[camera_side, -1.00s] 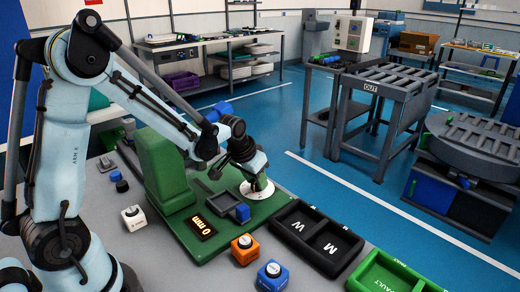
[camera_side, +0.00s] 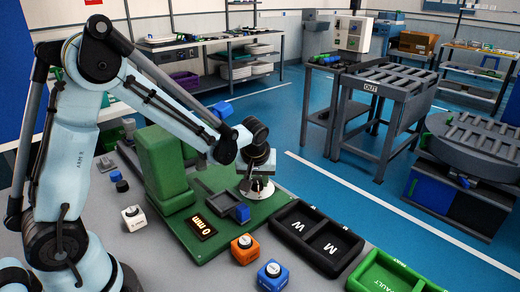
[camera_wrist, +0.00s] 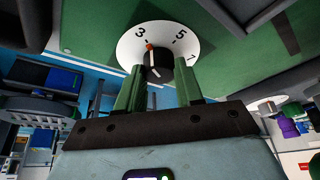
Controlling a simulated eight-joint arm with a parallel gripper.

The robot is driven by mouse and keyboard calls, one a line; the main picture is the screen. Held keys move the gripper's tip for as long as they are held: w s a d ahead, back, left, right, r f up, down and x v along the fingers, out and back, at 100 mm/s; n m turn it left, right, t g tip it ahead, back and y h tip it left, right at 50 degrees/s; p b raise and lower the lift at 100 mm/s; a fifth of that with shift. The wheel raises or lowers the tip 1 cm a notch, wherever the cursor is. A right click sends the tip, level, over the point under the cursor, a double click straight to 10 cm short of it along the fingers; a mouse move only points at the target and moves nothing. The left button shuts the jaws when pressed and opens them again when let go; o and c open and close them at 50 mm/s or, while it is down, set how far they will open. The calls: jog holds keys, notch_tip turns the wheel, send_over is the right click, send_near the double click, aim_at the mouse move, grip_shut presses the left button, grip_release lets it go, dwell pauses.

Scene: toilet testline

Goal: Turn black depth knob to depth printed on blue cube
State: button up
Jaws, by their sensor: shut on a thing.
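The black depth knob (camera_wrist: 158,62) is at the centre of a white dial plate (camera_wrist: 132,46) in the wrist view. The numbers 3, 5 and 7 are readable, and a red mark on the knob points close to 3. My gripper (camera_wrist: 159,82) is shut on the knob, with one green finger on each side. In the side view my gripper (camera_side: 257,184) is at the dial and hides the knob. A blue cube (camera_side: 272,277) with a pale top label sits at the front; its print is too small to read.
The green fixture base (camera_side: 205,245) carries a display (camera_side: 203,227) reading 0 mm and a grey holder with a small blue block (camera_side: 241,212). An orange cube (camera_side: 245,250), a white cube (camera_side: 133,218), a black W/M tray (camera_side: 318,240) and a green tray (camera_side: 385,275) stand nearby.

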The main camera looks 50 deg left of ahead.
dwell(0.4)
jog(key=o, duration=1)
jog(key=shift+r, duration=0.1)
jog(key=v, duration=1.2)
jog(key=s+d+m+t+h, duration=0.1)
jog(key=s+m, duration=0.2)
jog(key=s, duration=0.1)
jog(key=s+d+m+t+h, duration=0.1)
jog(key=s+m, duration=0.2)
jog(key=s+m+t+h, duration=0.1)
jog(key=s+m+t, duration=0.1)
jog(key=s+m, duration=0.1)
jog(key=shift+s+d, duration=0.4)
jog(key=shift+s, duration=0.4)
